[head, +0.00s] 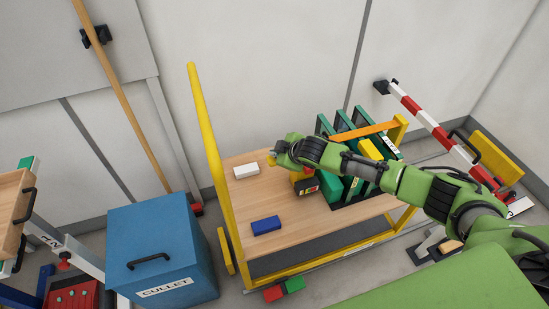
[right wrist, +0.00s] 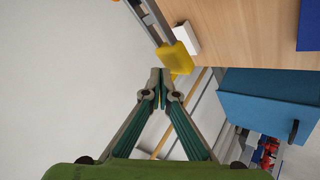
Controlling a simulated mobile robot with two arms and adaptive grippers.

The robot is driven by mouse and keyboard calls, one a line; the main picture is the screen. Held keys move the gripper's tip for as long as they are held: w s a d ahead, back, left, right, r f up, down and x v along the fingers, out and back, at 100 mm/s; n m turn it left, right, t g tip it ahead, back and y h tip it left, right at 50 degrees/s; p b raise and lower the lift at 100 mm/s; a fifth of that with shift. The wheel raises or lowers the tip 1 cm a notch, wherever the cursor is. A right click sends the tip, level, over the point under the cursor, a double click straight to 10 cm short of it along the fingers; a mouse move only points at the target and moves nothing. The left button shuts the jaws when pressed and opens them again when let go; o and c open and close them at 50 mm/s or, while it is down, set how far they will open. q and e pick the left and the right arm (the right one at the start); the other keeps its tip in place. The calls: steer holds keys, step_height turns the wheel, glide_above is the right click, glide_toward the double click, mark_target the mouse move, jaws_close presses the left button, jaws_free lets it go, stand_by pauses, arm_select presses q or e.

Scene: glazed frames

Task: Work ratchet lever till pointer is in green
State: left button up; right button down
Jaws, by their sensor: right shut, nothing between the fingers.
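A yellow grip on a grey bar, which looks like the ratchet lever (right wrist: 178,56), is in the right wrist view, just beyond my fingertips. A bit of yellow also shows beside the gripper in the head view (head: 271,160). My right gripper (right wrist: 160,75) is shut and empty, its tips close to the grip; I cannot tell whether they touch. In the head view the right gripper (head: 279,152) is over the wooden table top (head: 290,222). A red, yellow and black unit (head: 306,186) sits below my arm, partly hidden. I cannot make out a pointer or green zone. My left gripper is out of view.
A white block (head: 246,171) and a blue block (head: 266,226) lie on the table top. Green upright panels (head: 333,190) stand at its right. A yellow post (head: 207,140) rises at its left, near a blue CULLET bin (head: 162,250).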

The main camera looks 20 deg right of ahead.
steer(key=shift+f+b, duration=1.35)
steer(key=shift+f, duration=1.15)
stand_by(1.8)
steer(key=shift+f+b, duration=0.65)
steer(key=shift+f, duration=0.4)
stand_by(0.6)
steer(key=shift+r, duration=0.1)
stand_by(0.5)
